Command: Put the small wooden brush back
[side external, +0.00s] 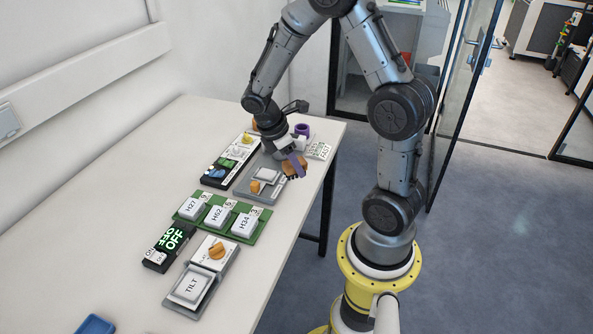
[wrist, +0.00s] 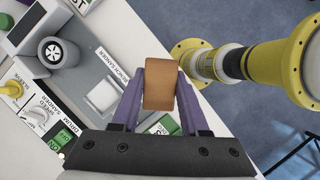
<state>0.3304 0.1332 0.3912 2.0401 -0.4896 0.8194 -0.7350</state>
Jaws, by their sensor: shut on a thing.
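The small wooden brush (wrist: 159,84) shows in the wrist view as a tan, smooth-edged block between the two purple fingers of my gripper (wrist: 160,98). My gripper is shut on it. Its bristles cannot be made out. In the side external view the brush (side external: 293,168) is a small brown shape at my gripper (side external: 292,162), above the right end of the grey bench sander tray (side external: 248,197). The tray also shows in the wrist view (wrist: 92,60), left of the fingers. I cannot tell which spot is the brush's own place.
A black panel with the drum sander controls (side external: 216,181) lies left of the tray. A purple ring (side external: 302,130) stands behind my gripper. A green board (side external: 218,228) with labelled blocks, a TILT unit (side external: 190,288) and a blue tray (side external: 95,325) lie nearer. The table's left side is clear.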

